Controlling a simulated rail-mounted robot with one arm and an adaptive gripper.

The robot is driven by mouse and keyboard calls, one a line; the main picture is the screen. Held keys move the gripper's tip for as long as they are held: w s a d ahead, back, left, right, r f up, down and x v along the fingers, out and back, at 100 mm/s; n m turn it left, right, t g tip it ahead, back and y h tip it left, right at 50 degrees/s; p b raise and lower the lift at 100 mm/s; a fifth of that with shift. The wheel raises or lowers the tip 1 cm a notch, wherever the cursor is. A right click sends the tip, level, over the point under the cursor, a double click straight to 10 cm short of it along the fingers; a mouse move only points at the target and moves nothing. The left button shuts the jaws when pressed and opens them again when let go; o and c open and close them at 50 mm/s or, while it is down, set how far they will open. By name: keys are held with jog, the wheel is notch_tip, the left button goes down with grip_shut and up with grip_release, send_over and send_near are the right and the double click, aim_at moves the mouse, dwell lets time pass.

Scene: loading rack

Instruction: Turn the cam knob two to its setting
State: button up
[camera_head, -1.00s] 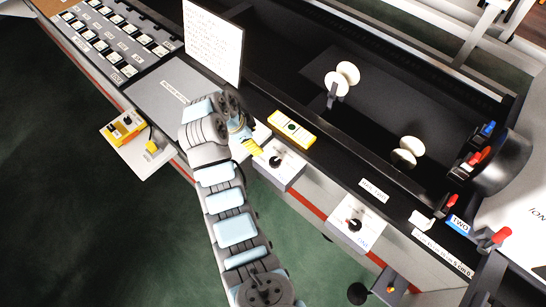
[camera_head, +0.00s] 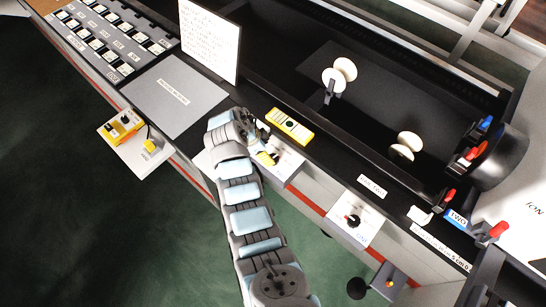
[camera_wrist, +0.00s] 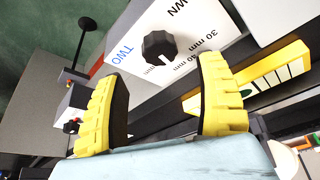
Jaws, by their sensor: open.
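The black cam knob (camera_wrist: 160,47) stands on a white-faced box (camera_wrist: 207,17) lettered TWO in blue, with millimetre marks around it. A white mark on the knob faces the marks at the lower edge. My gripper (camera_wrist: 165,82) is open and empty, its yellow fingers apart in the wrist view. The knob appears beyond the gap between the fingertips, and I see no contact. In the head view my gripper (camera_head: 265,156) is over the same box (camera_head: 288,168) and hides its knob.
A yellow block with a green dot (camera_head: 289,126) lies behind the knob box. A second knob box (camera_head: 354,220) is to the right on the front edge. An upright white text board (camera_head: 209,40) stands behind the arm. A black round pad (camera_head: 357,288) is lower right.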

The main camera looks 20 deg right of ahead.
aim_at(273, 158)
jog(key=shift+x, duration=2.55)
jog(key=shift+d+f, duration=0.3)
jog(key=shift+f, duration=0.35)
jog(key=c, duration=1.2)
